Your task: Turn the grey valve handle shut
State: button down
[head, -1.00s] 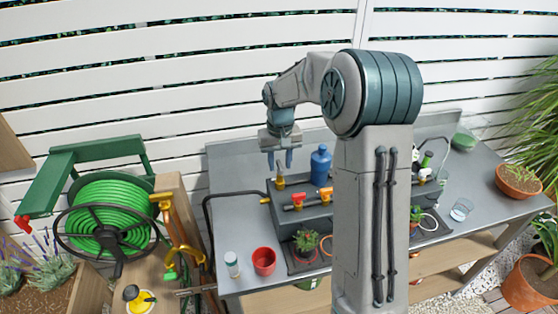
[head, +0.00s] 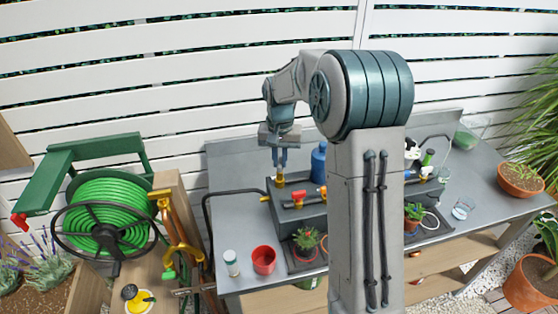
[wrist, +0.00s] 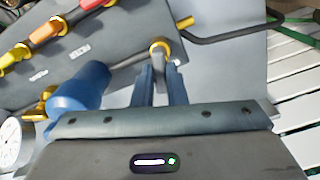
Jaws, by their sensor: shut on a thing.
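The grey valve handle (wrist: 159,47) sits at the brass fitting in the wrist view, between my fingertips and partly hidden by them. In the head view the brass valve fitting (head: 280,181) stands at the back left of the dark grey manifold box (head: 312,217). My gripper (head: 280,173) points down onto this fitting. Its two fingers are close together and shut on the handle; the fingertips also show in the wrist view (wrist: 159,68). The handle's exact turn angle is too small to tell.
A blue bottle (head: 319,160) stands close to the right of my gripper. Red and orange valve handles (head: 297,195) line the box front. A red cup (head: 263,260) and a white jar (head: 231,262) stand front left.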

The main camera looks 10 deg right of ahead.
aim_at(280, 162)
jog(key=m, duration=0.3)
jog(key=shift+m+b, duration=0.35)
jog(key=shift+m, duration=0.05)
jog(key=m, duration=0.3)
jog(key=shift+m, duration=0.3)
jog(key=m, duration=0.6)
jog(key=shift+r+m, duration=0.1)
jog(key=shift+m, duration=0.2)
jog(key=shift+p, duration=0.3)
jog(key=c, duration=1.5)
grip_release()
jog(key=shift+o, duration=0.2)
notch_tip(280, 162, up, 14)
jog(key=shift+b, duration=0.4)
